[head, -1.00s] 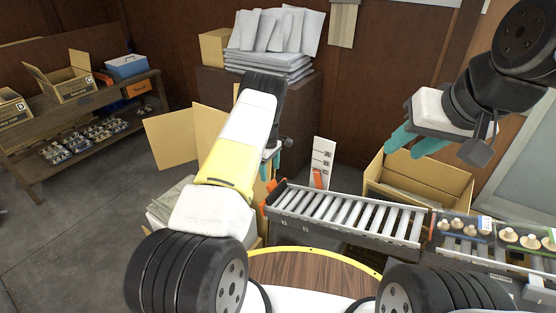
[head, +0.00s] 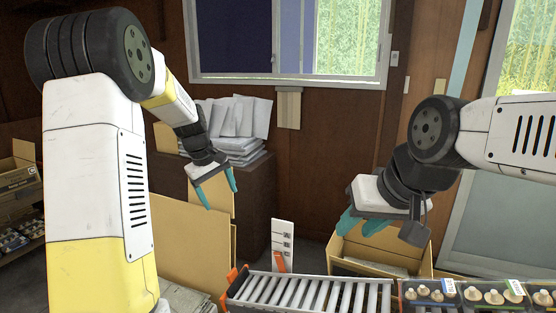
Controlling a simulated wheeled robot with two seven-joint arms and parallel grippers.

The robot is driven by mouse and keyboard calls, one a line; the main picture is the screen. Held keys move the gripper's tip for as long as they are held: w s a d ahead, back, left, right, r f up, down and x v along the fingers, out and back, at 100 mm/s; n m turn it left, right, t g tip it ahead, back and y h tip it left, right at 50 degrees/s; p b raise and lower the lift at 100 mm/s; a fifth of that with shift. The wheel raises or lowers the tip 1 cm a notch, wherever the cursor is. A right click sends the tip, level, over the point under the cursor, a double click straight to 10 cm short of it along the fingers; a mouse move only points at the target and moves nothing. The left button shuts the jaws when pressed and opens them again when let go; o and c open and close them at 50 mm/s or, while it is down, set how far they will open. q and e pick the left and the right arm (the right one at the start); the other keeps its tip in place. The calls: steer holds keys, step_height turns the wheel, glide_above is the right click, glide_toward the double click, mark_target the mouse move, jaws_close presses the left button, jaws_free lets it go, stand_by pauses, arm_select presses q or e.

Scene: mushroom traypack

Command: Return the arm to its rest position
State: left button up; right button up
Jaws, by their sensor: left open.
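My left arm rises at the left of the head view and bends over at the top. Its gripper (head: 220,190) hangs in the air with its teal fingers apart and nothing between them, in front of the low brown cabinet. My right arm comes in from the right edge. Its gripper (head: 362,226) points down over the open cardboard box behind the conveyor, with its teal fingers apart and no object visible between them.
A roller conveyor (head: 310,294) runs along the bottom, with trays of mushrooms (head: 492,297) at its right. An open cardboard box (head: 385,258) stands behind it. Grey packs (head: 235,118) lie on the cabinet (head: 257,195). A large cardboard sheet (head: 185,240) stands beside my left arm.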

arm_select(q)
steer(key=s+d+r+m+t, duration=0.1)
steer(key=s+r+m, duration=0.1)
steer(key=s+r, duration=0.4)
steer(key=s+d+r+m+t, duration=0.15)
steer(key=s+r, duration=0.25)
steer(key=s, duration=0.5)
steer(key=s+d+m, duration=0.1)
steer(key=s+m, duration=0.4)
steer(key=s, duration=0.9)
steer(key=shift+s+f+t, duration=0.3)
steer(key=shift+t, duration=0.05)
